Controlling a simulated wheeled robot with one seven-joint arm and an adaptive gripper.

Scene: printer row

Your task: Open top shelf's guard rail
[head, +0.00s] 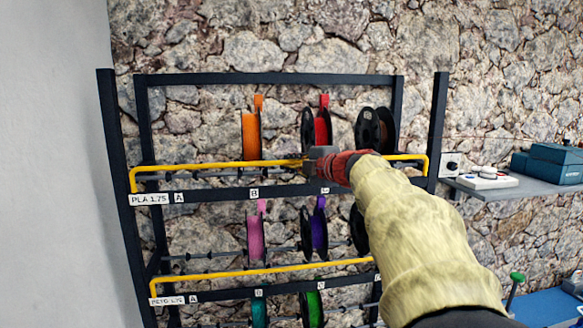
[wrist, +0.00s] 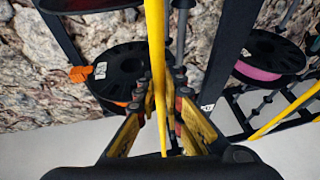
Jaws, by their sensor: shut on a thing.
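The top shelf's yellow guard rail (head: 215,165) runs across the front of the upper spools, above the dark beam labelled PLA 1.75. Its bent ends come down to the beam at both sides. My gripper (head: 308,162) is shut on the rail right of its middle, and the gripper hides that stretch in the head view. In the wrist view the rail (wrist: 155,45) passes between the two fingers of my gripper (wrist: 162,85).
Orange (head: 251,135), red (head: 322,128) and black (head: 376,130) spools stand behind the rail. A second yellow rail (head: 230,275) fronts the lower shelf. A wall shelf (head: 520,188) with boxes is at the right. A stone wall stands close behind.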

